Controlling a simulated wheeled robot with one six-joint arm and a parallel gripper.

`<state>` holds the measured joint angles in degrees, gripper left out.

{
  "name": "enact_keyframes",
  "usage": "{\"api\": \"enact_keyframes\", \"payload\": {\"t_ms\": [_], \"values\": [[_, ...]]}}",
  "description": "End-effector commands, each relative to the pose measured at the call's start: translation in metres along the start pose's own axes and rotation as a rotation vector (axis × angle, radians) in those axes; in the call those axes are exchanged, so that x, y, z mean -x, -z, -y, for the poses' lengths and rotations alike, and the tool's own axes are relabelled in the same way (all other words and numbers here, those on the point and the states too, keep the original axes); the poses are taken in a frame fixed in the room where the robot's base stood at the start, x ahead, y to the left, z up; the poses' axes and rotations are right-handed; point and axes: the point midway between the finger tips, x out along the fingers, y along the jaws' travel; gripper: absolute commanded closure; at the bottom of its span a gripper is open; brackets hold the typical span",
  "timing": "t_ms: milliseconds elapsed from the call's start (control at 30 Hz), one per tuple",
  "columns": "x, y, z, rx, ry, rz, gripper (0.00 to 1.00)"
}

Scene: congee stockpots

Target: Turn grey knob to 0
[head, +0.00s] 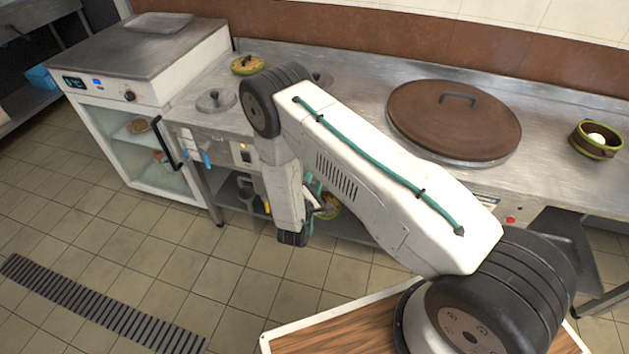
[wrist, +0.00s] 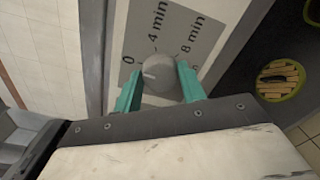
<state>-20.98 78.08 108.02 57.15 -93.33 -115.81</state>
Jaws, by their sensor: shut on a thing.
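The grey knob (wrist: 162,79) shows in the wrist view on a grey dial plate (wrist: 163,36) marked 0, 4 min and 8 min. In the head view my gripper (head: 316,193) is at the counter's front, mostly behind my arm, and the grey knob is hidden there.
A steel counter (head: 350,95) holds a brown-lidded pot (head: 454,118) and a green-brown bowl (head: 595,140). A white cabinet (head: 150,70) with a black knob (head: 130,96) stands at left. A patterned round item (wrist: 281,80) lies on a low shelf. The tiled floor (head: 130,240) at left is clear.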

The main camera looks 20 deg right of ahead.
Motion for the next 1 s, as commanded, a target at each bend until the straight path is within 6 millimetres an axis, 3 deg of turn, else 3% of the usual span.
{"api": "enact_keyframes", "payload": {"t_ms": [167,200,233,267,600,1000], "values": [[0.000,0.000,0.001,0.001,0.001,-0.001,0.82],[0.000,0.000,0.001,0.001,0.001,-0.001,0.49],[0.000,0.000,0.001,0.001,0.001,-0.001,0.40],[0.000,0.000,0.001,0.000,0.001,-0.001,0.38],[0.005,0.001,0.000,0.000,0.000,-0.002,0.38],[0.067,0.001,0.000,0.000,0.000,-0.004,0.38]]}}
